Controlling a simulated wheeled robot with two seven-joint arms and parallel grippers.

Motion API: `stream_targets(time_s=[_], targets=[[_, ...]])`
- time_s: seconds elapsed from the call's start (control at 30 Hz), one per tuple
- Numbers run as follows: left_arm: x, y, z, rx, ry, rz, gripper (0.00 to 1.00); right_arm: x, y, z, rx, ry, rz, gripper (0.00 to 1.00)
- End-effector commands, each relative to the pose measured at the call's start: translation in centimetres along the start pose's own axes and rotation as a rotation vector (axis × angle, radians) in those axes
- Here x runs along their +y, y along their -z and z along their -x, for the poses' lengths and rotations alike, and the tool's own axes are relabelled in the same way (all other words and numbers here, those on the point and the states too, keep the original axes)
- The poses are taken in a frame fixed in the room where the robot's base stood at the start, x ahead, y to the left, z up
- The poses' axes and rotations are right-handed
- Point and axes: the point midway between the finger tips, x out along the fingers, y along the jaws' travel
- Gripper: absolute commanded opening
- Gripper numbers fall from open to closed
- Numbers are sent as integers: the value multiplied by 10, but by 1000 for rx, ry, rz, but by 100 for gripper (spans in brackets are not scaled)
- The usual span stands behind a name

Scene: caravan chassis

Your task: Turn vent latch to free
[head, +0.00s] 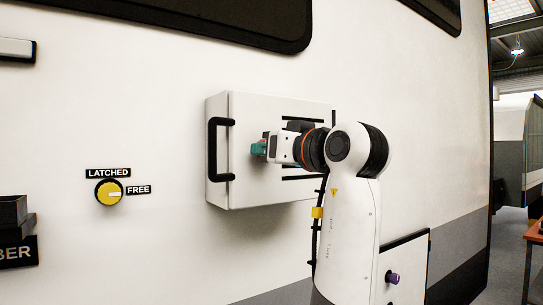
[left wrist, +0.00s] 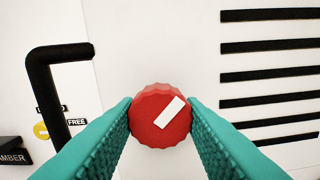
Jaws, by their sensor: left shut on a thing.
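My left gripper (head: 259,149) is at the front of a white vented box (head: 245,190) on the caravan wall. In the left wrist view its teal fingers (left wrist: 160,108) are shut on a round red knob (left wrist: 150,131), one on each side. The knob's white bar slants toward the upper right. In the head view the gripper hides the knob. A yellow dial (head: 109,191) sits on the wall left of the box. A LATCHED label (head: 108,173) is above it and a FREE label (head: 138,190) to its right. My right gripper is not in view.
A black handle (head: 213,150) stands out from the box's left side. Black vent slots (left wrist: 267,76) lie right of the knob. Dark blocks (head: 14,225) are at the lower left. A purple-topped knob (head: 392,277) is at the lower right. The wall between dial and box is clear.

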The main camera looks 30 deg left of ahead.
Motion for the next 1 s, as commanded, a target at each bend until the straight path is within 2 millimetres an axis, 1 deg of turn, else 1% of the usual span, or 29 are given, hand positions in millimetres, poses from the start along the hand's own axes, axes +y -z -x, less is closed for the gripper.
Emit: stream_targets(time_s=[0.1, 0.6, 0.8, 1.0], targets=[[0, 2, 0, 2, 1, -110, 13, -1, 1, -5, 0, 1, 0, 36], [0, 2, 0, 2, 1, -563, 13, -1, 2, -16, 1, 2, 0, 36], [0, 1, 0, 2, 1, -693, 13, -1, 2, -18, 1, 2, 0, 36], [0, 1, 0, 2, 1, -775, 13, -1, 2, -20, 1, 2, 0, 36]])
